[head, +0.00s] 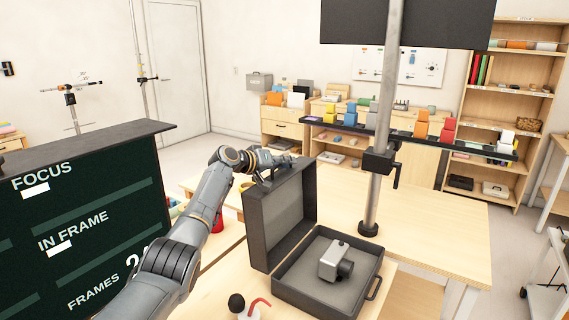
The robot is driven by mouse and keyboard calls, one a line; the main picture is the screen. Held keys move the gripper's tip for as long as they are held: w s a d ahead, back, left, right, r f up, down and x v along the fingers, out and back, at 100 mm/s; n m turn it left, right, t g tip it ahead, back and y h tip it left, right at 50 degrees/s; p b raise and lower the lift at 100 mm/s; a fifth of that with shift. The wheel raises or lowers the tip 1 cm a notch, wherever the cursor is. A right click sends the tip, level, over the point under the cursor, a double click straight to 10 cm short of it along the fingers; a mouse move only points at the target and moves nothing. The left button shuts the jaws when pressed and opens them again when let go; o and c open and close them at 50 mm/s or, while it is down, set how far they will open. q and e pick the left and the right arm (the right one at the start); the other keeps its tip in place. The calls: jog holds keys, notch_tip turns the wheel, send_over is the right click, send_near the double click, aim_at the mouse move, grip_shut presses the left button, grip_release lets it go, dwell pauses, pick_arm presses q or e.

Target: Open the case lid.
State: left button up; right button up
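The dark grey case (352,305) sits on the wooden table with its lid (287,212) standing up, roughly upright, at the left side of the base. The case is open, and a small grey camera-like object (336,262) lies inside the base. My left arm reaches in from the lower left, and my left gripper (277,168) is at the top edge of the lid, touching it or very close. Its fingertips are small and partly hidden, so I cannot tell whether they are open or shut. My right gripper is out of view.
A metal pole with a clamp (378,160) and a dark bar of coloured blocks (414,138) stands behind the case. A dark board (85,225) stands at left. A black ball (236,303) and a red bent piece (259,304) lie before the case. Table right of the pole (440,235) is clear.

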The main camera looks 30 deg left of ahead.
aim_at(267, 179)
pick_arm(q)
jog(key=shift+s+a+r, duration=0.15)
jog(key=shift+s+a, duration=0.05)
jog(key=shift+s, duration=0.15)
jog(key=shift+v, duration=3.35)
